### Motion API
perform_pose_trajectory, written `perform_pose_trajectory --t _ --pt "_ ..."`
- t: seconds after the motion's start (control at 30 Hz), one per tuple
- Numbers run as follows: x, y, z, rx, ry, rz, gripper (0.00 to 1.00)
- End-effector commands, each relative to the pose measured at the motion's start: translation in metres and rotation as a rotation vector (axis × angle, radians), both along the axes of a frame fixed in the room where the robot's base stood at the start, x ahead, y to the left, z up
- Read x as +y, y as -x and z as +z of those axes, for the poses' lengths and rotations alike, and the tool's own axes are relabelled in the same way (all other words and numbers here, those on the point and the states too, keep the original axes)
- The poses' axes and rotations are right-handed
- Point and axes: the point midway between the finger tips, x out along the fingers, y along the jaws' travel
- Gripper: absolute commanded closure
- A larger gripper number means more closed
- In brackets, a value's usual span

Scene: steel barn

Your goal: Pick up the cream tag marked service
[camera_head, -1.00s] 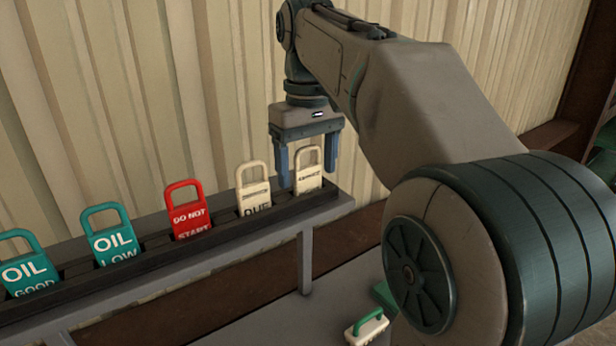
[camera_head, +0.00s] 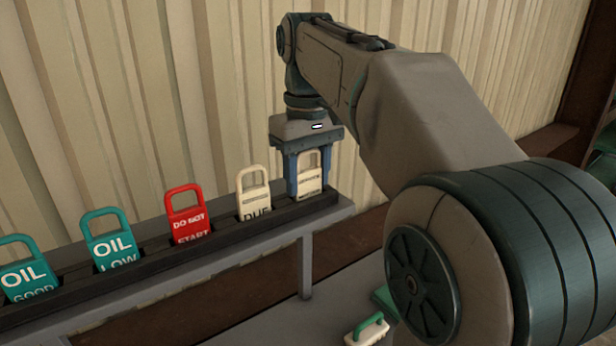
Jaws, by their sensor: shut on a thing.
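A cream tag (camera_head: 310,186) with a looped handle stands at the right end of the rack; its small dark lettering is too fine to read surely. My gripper (camera_head: 308,180) points down over it and is shut on it, a blue finger at either side. The tag's lower edge still appears to be in the rack's slot. A second cream tag (camera_head: 254,200) stands just to the left, with small print above a large word that looks like DUE, cut off by the rack.
The dark slotted rack (camera_head: 150,262) also holds a red DO NOT START tag (camera_head: 187,216) and teal OIL LOW (camera_head: 113,243) and OIL GOOD (camera_head: 24,272) tags. A corrugated wall (camera_head: 130,90) stands close behind. A green-handled cream item (camera_head: 367,332) lies below right.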

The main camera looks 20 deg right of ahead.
Motion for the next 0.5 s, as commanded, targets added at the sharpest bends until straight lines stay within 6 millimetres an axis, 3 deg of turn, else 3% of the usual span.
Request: perform_pose_trajectory --t 0.37,0.5 --pt "0.0 -0.001 0.039 -0.003 0.0 0.0 0.75" --pt "-0.024 0.023 0.057 -0.005 0.0 -0.006 0.75"
